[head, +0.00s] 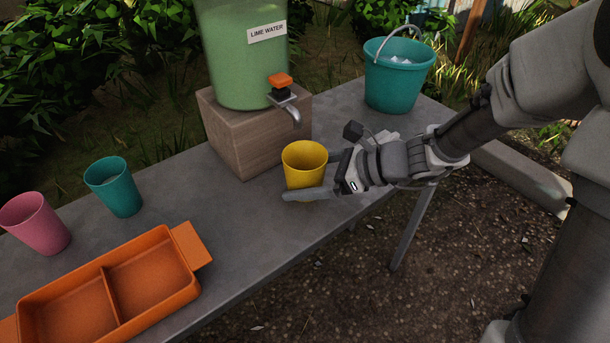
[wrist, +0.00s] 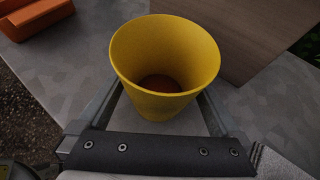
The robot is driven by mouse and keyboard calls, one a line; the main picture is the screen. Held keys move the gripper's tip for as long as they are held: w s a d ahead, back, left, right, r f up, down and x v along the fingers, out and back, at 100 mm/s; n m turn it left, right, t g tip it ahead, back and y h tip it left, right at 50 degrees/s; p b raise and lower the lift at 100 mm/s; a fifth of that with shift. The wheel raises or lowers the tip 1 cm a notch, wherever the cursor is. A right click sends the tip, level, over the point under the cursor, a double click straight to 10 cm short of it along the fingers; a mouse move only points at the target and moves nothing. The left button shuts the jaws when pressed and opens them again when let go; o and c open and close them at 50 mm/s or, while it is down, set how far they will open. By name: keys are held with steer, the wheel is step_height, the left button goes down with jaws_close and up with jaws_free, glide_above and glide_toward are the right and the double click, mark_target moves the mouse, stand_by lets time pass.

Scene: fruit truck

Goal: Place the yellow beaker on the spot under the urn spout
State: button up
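The yellow beaker (head: 304,166) is upright at the table's front side, in front of the urn's block and near the spout. In the wrist view the beaker (wrist: 165,60) looks empty inside and stands between my fingers. My gripper (head: 318,178) reaches in from the right, low, with one finger on each side of the beaker. The flared wall hides the fingertips, so I cannot tell whether they press on it. The green urn (head: 240,62) has a metal spout (head: 294,116) under an orange tap. No marked spot shows under the spout.
The urn stands on a wooden block (head: 245,140). A teal bucket (head: 398,85) stands at the back right. A teal beaker (head: 114,188), a pink beaker (head: 36,224) and an orange divided tray (head: 110,292) are on the left. The grey table between them is clear.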

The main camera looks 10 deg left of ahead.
steer(key=shift+r, duration=0.3)
steer(key=p+v, duration=0.4)
steer(key=v, duration=0.8)
steer(key=shift+f, duration=0.1)
steer(key=s+d+r+n+t+h, duration=0.2)
steer(key=s+d+r+n+h, duration=0.2)
steer(key=n, duration=0.5)
steer(key=s+d+r+n+t+h, duration=0.2)
steer(key=s+d+r+n+h, duration=0.3)
steer(key=s+d+n+h, duration=0.3)
steer(key=shift+s+d+n, duration=0.25)
steer(key=shift+d+n, duration=0.3)
steer(key=shift+n, duration=0.65)
